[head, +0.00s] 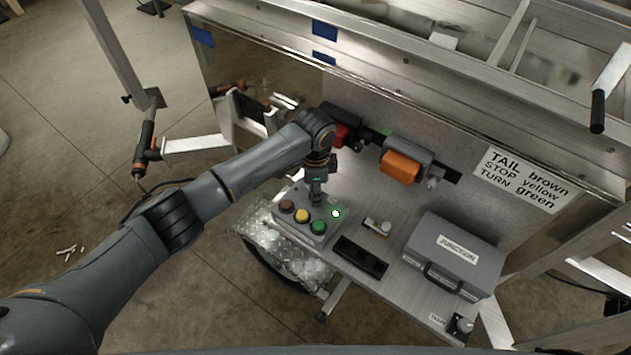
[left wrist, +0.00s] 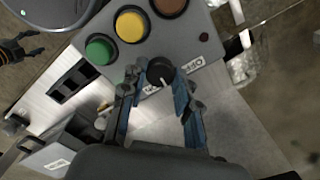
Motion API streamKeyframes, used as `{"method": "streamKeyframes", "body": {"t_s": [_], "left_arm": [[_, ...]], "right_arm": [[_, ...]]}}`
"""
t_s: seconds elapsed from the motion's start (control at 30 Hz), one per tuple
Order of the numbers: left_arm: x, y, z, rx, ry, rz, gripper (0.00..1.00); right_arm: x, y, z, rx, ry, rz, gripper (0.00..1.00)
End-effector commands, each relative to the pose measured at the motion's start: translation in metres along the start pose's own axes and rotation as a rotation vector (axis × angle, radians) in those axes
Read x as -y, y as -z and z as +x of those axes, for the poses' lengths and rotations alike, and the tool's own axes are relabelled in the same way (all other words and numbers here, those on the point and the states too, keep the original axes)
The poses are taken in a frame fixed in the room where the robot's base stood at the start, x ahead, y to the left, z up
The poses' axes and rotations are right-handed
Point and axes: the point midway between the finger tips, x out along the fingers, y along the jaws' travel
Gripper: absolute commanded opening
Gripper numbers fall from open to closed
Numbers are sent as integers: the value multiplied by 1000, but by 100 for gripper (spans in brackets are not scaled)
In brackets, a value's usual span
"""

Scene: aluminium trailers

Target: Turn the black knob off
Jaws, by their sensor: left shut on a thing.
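The grey control box (head: 290,235) stands on the metal shelf with brown, yellow and green buttons on top. In the left wrist view the black knob (left wrist: 160,70) sits on the box beside the yellow and green buttons, with a white pointer line. My left gripper (left wrist: 155,88) has its fingers on both sides of the knob and is shut on it. In the head view my left gripper (head: 317,197) comes down on the box and hides the knob. My right gripper (left wrist: 33,42) shows small at the left wrist view's edge, fingers apart and empty.
A lit green lamp (head: 335,213) glows close to my left gripper. A black switch strip (head: 360,257) and a grey junction box (head: 455,255) stand to the right on the shelf. Red and orange lamps (head: 401,166) are on the panel behind. A label (head: 520,180) hangs at right.

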Motion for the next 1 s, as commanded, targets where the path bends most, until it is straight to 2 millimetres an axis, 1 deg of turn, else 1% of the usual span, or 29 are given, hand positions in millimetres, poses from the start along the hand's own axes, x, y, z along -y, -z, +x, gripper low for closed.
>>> {"method": "streamKeyframes", "body": {"t_s": [0.03,0.4,0.7,1.0], "left_arm": [[-2,0,-4,1,-5,-46,0],[-2,0,-3,1,-5,-399,0],[-2,0,-2,1,-4,-658,0],[-1,0,0,1,-3,-830,0]], "right_arm": [[0,1,-11,0,0,0,54],[0,4,-44,1,0,0,54],[0,5,-62,1,1,0,54],[1,6,-72,1,3,0,54]]}}
